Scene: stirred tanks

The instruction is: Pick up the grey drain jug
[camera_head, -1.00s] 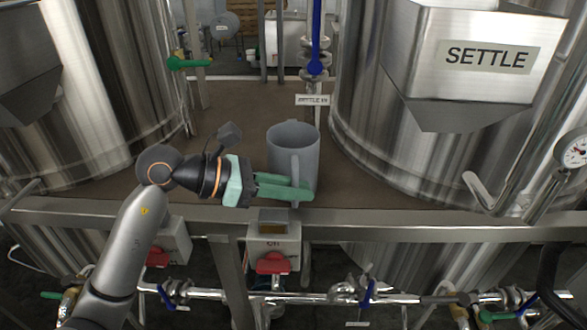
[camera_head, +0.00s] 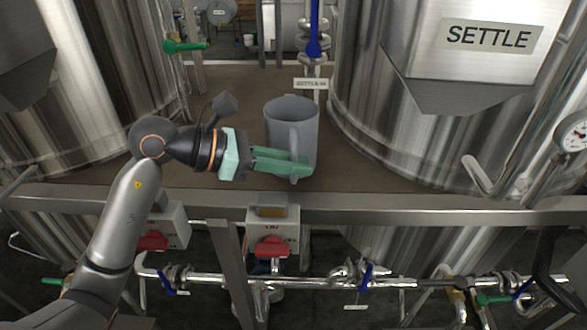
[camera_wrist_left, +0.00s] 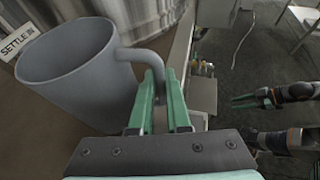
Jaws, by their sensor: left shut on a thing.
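The grey drain jug (camera_head: 279,128) is upright over the brown platform, near its front rail. Its handle faces the front. My left gripper (camera_head: 306,169) comes from the left and is shut on the handle. In the left wrist view the jug (camera_wrist_left: 70,80) stands left of the green fingers (camera_wrist_left: 161,100), and its handle (camera_wrist_left: 143,56) runs down between them. The jug's underside is hidden, so I cannot tell how far it is from the platform. My right gripper (camera_wrist_left: 245,101) shows small at the right of the wrist view, apparently open and empty.
Steel tanks stand left (camera_head: 90,90) and right (camera_head: 385,110) of the jug. A blue-handled valve (camera_head: 314,45) is behind it. A steel rail (camera_head: 400,208) runs along the front, with a red-switched box (camera_head: 272,232) below. The brown platform (camera_head: 225,85) behind the jug is clear.

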